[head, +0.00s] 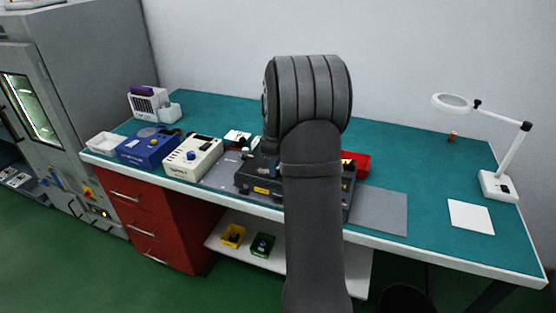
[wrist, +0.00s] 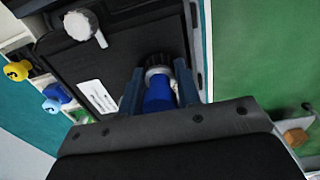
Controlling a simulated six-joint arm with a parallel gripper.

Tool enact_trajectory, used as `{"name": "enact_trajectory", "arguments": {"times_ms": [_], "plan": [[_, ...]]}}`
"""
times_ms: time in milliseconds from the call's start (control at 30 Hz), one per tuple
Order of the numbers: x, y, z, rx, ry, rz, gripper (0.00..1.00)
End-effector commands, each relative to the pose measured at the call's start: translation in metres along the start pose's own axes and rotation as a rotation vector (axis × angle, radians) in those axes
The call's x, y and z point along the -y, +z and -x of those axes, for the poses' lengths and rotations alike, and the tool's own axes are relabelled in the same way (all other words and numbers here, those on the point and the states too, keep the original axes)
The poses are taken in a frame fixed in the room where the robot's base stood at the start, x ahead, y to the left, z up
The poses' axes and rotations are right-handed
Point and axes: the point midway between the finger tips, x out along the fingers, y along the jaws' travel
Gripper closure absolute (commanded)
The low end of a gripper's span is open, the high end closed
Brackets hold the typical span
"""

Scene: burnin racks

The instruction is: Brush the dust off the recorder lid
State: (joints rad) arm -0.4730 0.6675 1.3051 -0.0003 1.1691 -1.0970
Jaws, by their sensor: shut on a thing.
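My gripper (wrist: 158,84) is shut on a brush (wrist: 158,92) with a blue handle, a pale metal collar and dark bristles. The bristle end points away from me, over the dark recorder lid (wrist: 122,62); I cannot tell whether it touches. The lid carries a white label (wrist: 98,96) and a whitish round piece with a short arm (wrist: 80,24). No dust can be made out clearly. In the head view the dark recorder (head: 256,182) sits mid-bench, partly hidden by my arm, which also hides the gripper and brush.
Left of the recorder stand a cream instrument (head: 193,158) and a blue one (head: 147,148). A red bin (head: 359,163) is behind to the right. A grey mat (head: 380,211) lies at the front right, and a magnifier lamp (head: 497,184) stands farther right.

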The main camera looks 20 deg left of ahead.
Motion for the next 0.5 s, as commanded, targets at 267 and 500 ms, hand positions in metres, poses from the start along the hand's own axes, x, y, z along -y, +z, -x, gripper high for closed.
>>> {"name": "enact_trajectory", "arguments": {"times_ms": [267, 500], "plan": [[0.0, -0.027, 0.0, -0.001, 0.001, 0.002, 0.92], [0.0, -0.048, 0.0, 0.0, 0.001, 0.002, 0.92]]}}
